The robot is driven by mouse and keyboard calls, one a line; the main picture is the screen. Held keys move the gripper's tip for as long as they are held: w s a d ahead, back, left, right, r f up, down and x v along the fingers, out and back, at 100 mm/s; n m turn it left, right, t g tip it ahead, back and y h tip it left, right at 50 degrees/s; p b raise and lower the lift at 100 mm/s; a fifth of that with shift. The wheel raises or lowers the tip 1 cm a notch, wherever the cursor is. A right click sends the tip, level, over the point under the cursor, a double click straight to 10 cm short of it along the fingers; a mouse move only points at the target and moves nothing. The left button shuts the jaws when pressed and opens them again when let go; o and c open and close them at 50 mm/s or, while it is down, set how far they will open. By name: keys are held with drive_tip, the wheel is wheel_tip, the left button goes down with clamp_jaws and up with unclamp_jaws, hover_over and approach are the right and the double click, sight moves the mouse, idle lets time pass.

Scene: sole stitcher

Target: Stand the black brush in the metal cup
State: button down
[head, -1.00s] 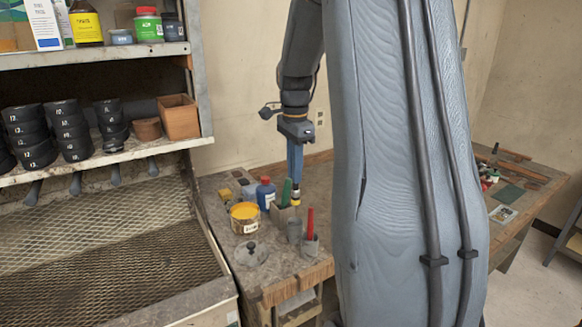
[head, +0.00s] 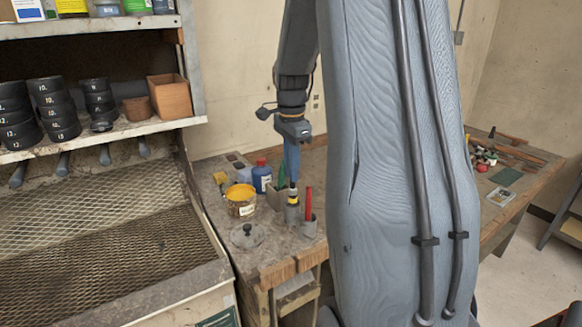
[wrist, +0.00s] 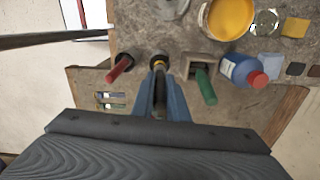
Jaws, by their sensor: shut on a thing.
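My gripper (head: 291,178) points straight down over the workbench and is shut on the black brush (head: 292,197), which has a yellow band. The brush is upright, in line with the grey metal cup (head: 293,214), its lower part at the cup's mouth. I cannot tell how far inside it reaches. In the wrist view, my gripper's blue fingers (wrist: 160,100) hide most of the brush, and its yellow part shows at the fingertips (wrist: 159,63).
A second cup (head: 309,228) with a red-handled tool stands close at the right. A square holder (head: 274,199) with a green handle, a blue bottle (head: 262,178) and a yellow tub (head: 241,204) stand at the left. A lid (head: 247,236) lies in front.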

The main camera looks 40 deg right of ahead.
sight(292, 188)
drive_tip(key=shift+f+b, duration=1.2)
drive_tip(key=shift+f, duration=0.85)
drive_tip(key=c, duration=1.7)
unclamp_jaws()
drive_tip(key=shift+o, duration=0.2)
drive_tip(key=shift+r+b, duration=1.2)
drive_tip(key=shift+r, duration=2.7)
drive_tip(key=shift+s, duration=0.1)
